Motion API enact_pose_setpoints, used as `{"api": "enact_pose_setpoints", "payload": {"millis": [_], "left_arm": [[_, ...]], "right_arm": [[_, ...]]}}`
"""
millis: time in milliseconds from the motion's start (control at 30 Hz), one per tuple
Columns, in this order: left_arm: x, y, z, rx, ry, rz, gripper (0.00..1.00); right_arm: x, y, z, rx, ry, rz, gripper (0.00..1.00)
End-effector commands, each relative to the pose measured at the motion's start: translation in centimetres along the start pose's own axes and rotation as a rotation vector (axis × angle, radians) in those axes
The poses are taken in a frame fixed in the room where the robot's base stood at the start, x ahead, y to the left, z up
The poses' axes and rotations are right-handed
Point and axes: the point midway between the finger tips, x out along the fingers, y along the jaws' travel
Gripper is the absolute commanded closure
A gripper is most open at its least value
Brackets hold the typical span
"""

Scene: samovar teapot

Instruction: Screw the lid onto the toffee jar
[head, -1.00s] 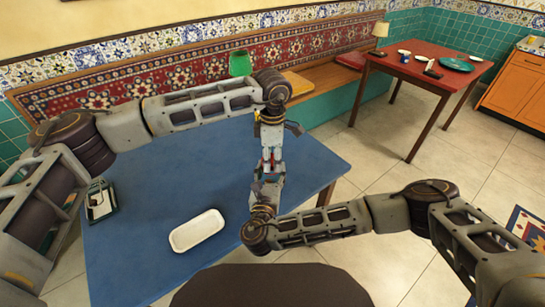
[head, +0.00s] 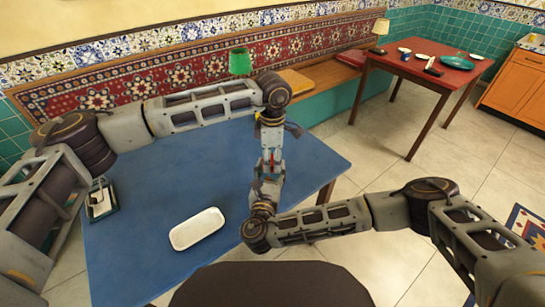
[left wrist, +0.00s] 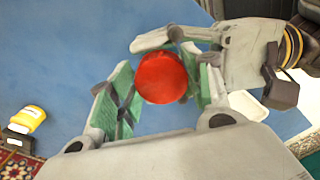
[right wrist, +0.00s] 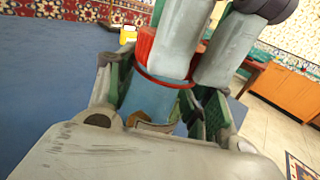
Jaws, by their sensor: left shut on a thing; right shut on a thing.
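The red lid (left wrist: 161,80) shows from above in the left wrist view, between the green-padded fingers of my left gripper (left wrist: 158,72). My left gripper is shut on it. The clear bluish jar (right wrist: 152,98), with something brownish inside, is held between the fingers of my right gripper (right wrist: 160,95). In the right wrist view the lid (right wrist: 146,47) sits at the jar's mouth. How far it is threaded cannot be told. In the head view my left gripper (head: 271,150) is above and my right gripper (head: 267,183) below, meeting over the table; the jar is mostly hidden.
The blue table (head: 140,260) holds a white tray (head: 197,229) and a dark-framed holder (head: 101,200) at left. A yellow container (left wrist: 28,118) lies beyond the grippers. The red table (head: 430,72) is far off. Much of the blue tabletop is bare.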

Motion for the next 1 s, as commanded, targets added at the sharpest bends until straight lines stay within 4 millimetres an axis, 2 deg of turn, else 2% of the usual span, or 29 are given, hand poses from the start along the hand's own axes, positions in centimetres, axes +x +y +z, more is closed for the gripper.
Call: {"api": "enact_pose_setpoints", "payload": {"millis": [267,1000], "left_arm": [[-0.07,-0.05,0.01,0.1,0.0,0.001,0.63],[-0.07,-0.32,-0.16,0.714,0.002,0.001,0.63]], "right_arm": [[-0.02,0.0,-0.05,0.0,0.001,0.0,1.0],[0.0,-0.02,-0.06,-0.001,0.001,0.0,1.0]]}}
